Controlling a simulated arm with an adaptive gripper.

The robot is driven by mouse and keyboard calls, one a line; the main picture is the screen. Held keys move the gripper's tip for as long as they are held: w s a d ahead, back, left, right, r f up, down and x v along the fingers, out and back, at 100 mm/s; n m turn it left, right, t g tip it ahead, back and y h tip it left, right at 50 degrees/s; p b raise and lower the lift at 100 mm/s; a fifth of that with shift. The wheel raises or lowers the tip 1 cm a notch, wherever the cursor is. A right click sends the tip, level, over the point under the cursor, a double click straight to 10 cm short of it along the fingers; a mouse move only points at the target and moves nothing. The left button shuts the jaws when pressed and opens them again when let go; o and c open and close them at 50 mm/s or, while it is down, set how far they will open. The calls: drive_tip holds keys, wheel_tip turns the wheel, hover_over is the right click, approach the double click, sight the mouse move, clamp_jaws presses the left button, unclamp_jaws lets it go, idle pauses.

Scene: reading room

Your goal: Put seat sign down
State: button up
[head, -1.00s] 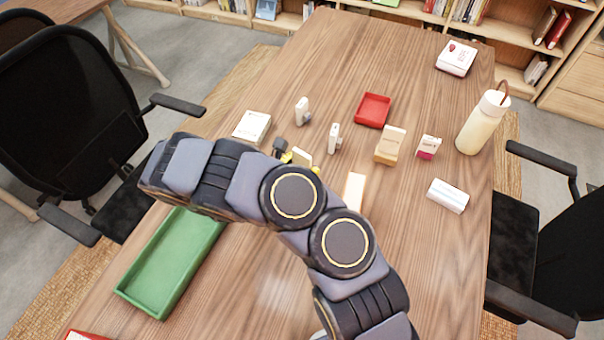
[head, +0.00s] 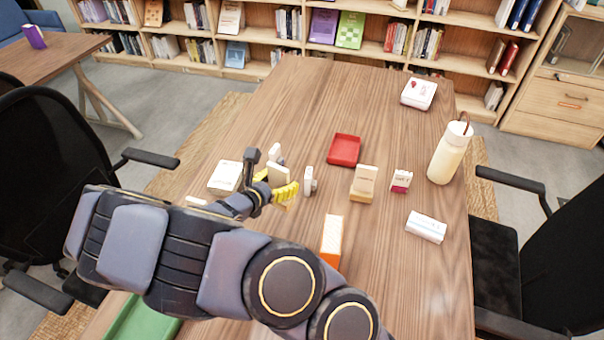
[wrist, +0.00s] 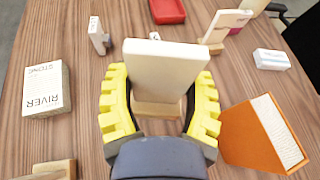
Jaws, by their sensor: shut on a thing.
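The seat sign (wrist: 165,68), a cream panel on a wooden base, stands between the yellow fingers of my gripper (wrist: 160,95) in the wrist view. My gripper is shut on it. In the head view my gripper (head: 278,188) is over the left middle of the table, with the sign (head: 278,173) upright in it. The sign's lower part is partly hidden by the fingers. I cannot tell whether its base touches the table.
On the wooden table (head: 400,285), small white stands (head: 308,180) are close by. A white book (head: 226,176) is left, an orange book (head: 332,238) nearer, a red tray (head: 344,150) beyond. A wooden-based sign (head: 364,183), small box (head: 401,181), white box (head: 426,227) and bottle (head: 449,153) stand right.

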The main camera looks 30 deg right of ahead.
drive_tip(key=w+d+r+m+g+h, duration=0.1)
drive_tip(key=w+d+r, duration=0.1)
drive_tip(key=d, duration=0.9)
drive_tip(key=w+d+r+m+g, duration=0.1)
drive_tip(key=w+d+r, duration=0.1)
drive_tip(key=d, duration=0.8)
hover_over(344, 152)
wheel_tip(344, 152, down, 10)
drive_tip(key=shift+w+d+f, duration=0.1)
drive_tip(key=shift+f, duration=1.35)
drive_tip(key=shift+f, duration=0.1)
drive_tip(key=o, duration=1.1)
